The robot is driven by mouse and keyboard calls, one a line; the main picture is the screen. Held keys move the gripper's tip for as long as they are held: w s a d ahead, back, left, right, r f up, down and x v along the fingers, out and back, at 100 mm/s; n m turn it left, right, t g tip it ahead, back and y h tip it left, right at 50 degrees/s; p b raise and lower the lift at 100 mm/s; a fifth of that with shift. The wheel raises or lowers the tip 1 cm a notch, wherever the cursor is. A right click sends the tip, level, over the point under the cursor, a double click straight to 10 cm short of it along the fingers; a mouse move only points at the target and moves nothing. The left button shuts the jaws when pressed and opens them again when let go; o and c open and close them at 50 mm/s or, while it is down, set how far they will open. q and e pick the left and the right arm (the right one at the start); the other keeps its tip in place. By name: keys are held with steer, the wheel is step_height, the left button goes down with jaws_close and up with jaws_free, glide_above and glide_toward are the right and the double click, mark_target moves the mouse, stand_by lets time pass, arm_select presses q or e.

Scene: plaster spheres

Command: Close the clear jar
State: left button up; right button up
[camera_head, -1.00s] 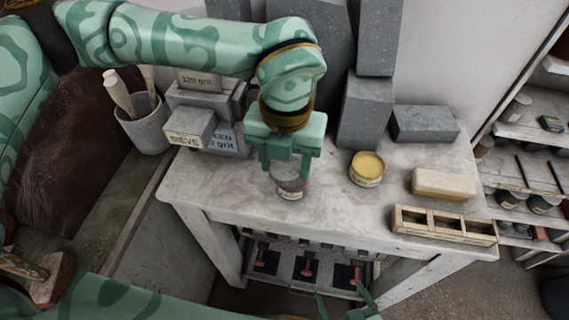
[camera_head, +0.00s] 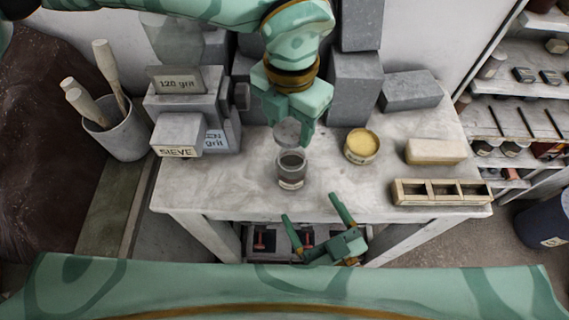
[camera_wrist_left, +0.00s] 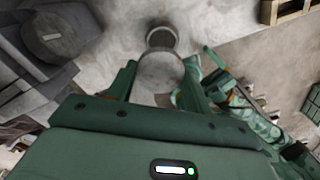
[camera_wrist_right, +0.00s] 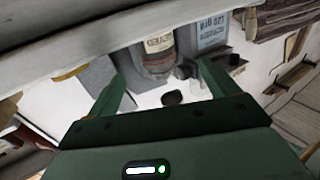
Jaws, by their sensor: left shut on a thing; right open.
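The clear jar (camera_head: 291,172) stands upright on the pale table near its front edge, with dark contents and a label low on its front. Its mouth shows uncovered in the left wrist view (camera_wrist_left: 161,37). My left gripper (camera_head: 290,132) is shut on a round, greyish lid (camera_head: 287,131). The lid is held above and slightly behind the jar in the head view, apart from it. The lid also shows between the fingers in the left wrist view (camera_wrist_left: 158,73). My right gripper (camera_head: 318,212) is open and empty, in front of the table edge, right of the jar.
A tub with yellow contents (camera_head: 361,146) stands right of the jar. Farther right are a cream block (camera_head: 435,151) and a wooden divided tray (camera_head: 441,193). Labelled grey boxes (camera_head: 184,110) and a tool pot (camera_head: 123,137) stand left. Table left of the jar is clear.

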arm_select(q)
steer(key=shift+s+d, duration=0.15)
steer(key=shift+d, duration=0.1)
steer(key=shift+w+d, duration=0.2)
steer(key=shift+d, duration=0.05)
steer(key=shift+w+a, duration=0.15)
steer(key=shift+w, duration=0.05)
arm_select(e)
steer(key=x, duration=1.1)
steer(key=shift+w+d+f, duration=0.1)
steer(key=shift+w+d, duration=0.1)
steer(key=shift+d, duration=0.15)
arm_select(q)
steer(key=shift+s, duration=0.1)
arm_select(e)
steer(key=shift+w+a, duration=0.3)
steer(key=shift+w, duration=0.15)
steer(key=c, duration=1.5)
arm_select(q)
glide_above(292, 155)
steer(key=shift+f, duration=2.55)
steer(key=shift+s, duration=0.1)
steer(key=shift+f, duration=0.85)
